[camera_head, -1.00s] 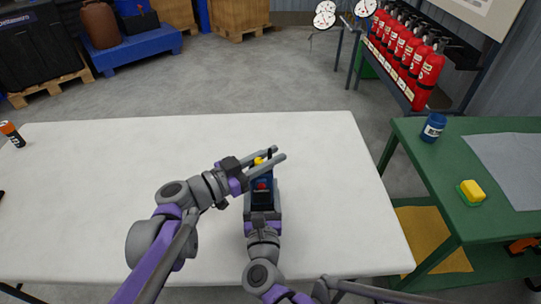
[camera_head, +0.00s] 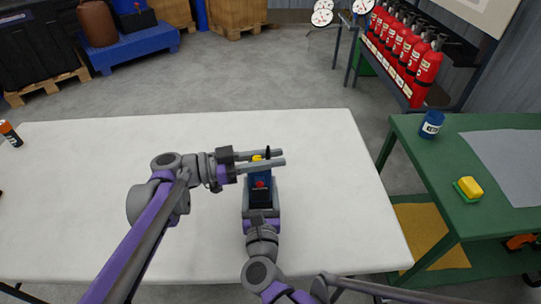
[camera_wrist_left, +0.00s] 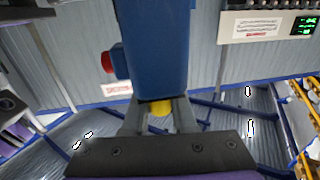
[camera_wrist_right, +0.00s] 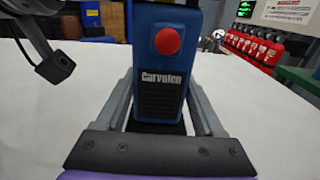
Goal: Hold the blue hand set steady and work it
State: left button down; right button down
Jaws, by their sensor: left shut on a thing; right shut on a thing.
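The blue hand set (camera_head: 261,183) is above the white table, with a red button (camera_wrist_right: 167,41), a yellow knob (camera_head: 257,158) and a short black aerial (camera_head: 268,152) at its top. My right gripper (camera_head: 262,188) is shut on its body, a finger along each side. The right wrist view shows its front, with a white name over a black grille. My left gripper (camera_head: 284,157) comes from the left, shut on the yellow knob, fingers pointing right. The left wrist view shows the knob (camera_wrist_left: 160,107) between the fingers, below the blue body (camera_wrist_left: 155,45).
The white table (camera_head: 90,200) is largely clear, with an orange and black object (camera_head: 10,133) at its far left. A green bench (camera_head: 440,195) at right holds a blue tin (camera_head: 432,124) and a yellow-green block (camera_head: 468,189). Red extinguishers (camera_head: 427,75) stand on a rack behind.

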pick_arm(q)
jog(key=c, duration=0.7)
grip_release()
jog(key=shift+a, duration=0.1)
jog(key=s+a, duration=0.1)
jog(key=a, duration=1)
jog(key=shift+s+a, duration=0.35)
pick_arm(e)
grip_release()
